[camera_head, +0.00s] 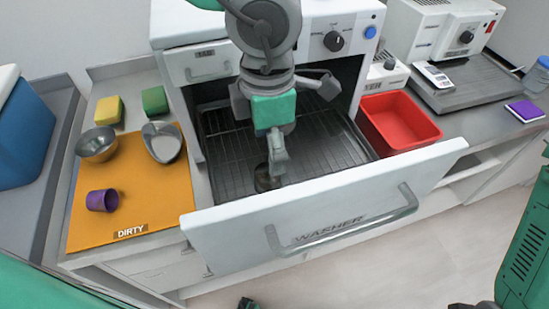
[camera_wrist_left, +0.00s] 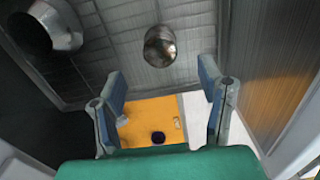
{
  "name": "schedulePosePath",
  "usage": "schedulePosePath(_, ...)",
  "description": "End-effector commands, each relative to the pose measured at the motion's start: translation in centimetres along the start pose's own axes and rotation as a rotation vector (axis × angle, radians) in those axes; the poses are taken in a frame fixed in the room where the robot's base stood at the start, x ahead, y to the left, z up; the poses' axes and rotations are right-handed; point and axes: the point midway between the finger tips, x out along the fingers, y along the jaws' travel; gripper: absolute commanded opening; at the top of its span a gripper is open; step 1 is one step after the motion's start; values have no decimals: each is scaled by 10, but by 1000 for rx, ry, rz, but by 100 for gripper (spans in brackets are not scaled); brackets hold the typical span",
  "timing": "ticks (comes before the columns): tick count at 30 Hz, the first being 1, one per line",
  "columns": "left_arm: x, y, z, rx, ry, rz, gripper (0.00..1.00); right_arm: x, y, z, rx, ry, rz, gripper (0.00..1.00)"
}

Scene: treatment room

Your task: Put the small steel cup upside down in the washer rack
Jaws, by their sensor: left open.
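The small steel cup (camera_head: 263,178) looks dark and stands in the washer rack (camera_head: 333,150), partly hidden behind my left gripper (camera_head: 277,155). In the left wrist view the cup (camera_wrist_left: 160,46) is shiny and rounded, on the rack wires beyond the gap between the fingers. My left gripper (camera_wrist_left: 161,80) is open there, with nothing between its fingers and a visible gap to the cup. I cannot tell for sure whether the cup is upside down. My right gripper is not in view.
The washer door (camera_head: 240,235) is open in front of the rack. An orange DIRTY mat (camera_head: 123,187) at left holds a purple cup (camera_head: 102,200), a steel bowl (camera_head: 97,144) and a metal dish (camera_head: 162,142). A red bin (camera_head: 400,122) stands at right.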

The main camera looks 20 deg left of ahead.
Motion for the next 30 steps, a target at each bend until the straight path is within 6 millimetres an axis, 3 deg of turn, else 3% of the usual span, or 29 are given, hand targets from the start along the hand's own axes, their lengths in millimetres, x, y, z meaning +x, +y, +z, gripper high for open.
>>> schedulePosePath(3, -22, -1, 3, 0, -1, 2, 62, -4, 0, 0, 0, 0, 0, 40)
schedulePosePath(7, -34, -2, 4, 0, 2, 2, 62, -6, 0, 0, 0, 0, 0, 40)
schedulePosePath(24, -37, 0, 1, 0, 1, 0, 62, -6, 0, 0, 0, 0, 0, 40)
schedulePosePath(30, -64, -2, 3, 1, 2, 2, 62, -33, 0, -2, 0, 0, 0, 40)
